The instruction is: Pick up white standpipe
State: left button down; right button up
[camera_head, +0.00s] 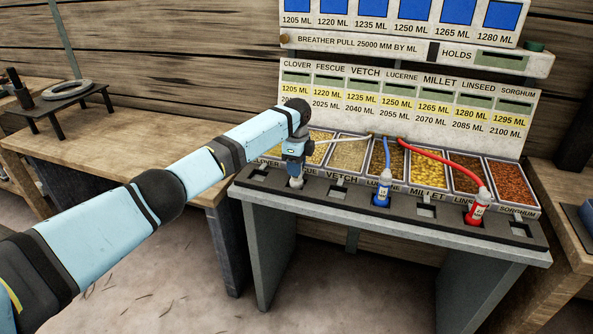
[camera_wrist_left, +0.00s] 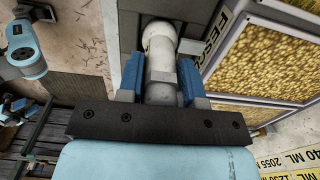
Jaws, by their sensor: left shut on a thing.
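The white standpipe (camera_head: 296,182) is at the left end of the black slotted strip, in front of the clover and fescue bins. Its lower end shows just below my left gripper (camera_head: 294,160), which is shut on it from above. In the left wrist view the white standpipe (camera_wrist_left: 160,45) runs between the two blue fingers of my left gripper (camera_wrist_left: 162,82). It looks upright and at its slot; I cannot tell whether it is clear of the strip. My right gripper is in neither view.
A blue standpipe (camera_head: 382,190) and a red standpipe (camera_head: 477,208) stand farther right in the black strip (camera_head: 337,191), with hoses running back over the seed bins (camera_head: 425,172). A label board (camera_head: 400,110) rises behind. A wooden bench (camera_head: 120,150) stands at left.

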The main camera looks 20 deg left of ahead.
pick_arm(q)
notch_tip(320, 180, up, 20)
jog(key=p, duration=0.2)
jog(key=shift+f+p, duration=0.15)
jog(key=shift+p, duration=0.2)
jog(key=c, duration=1.5)
grip_release()
grip_shut()
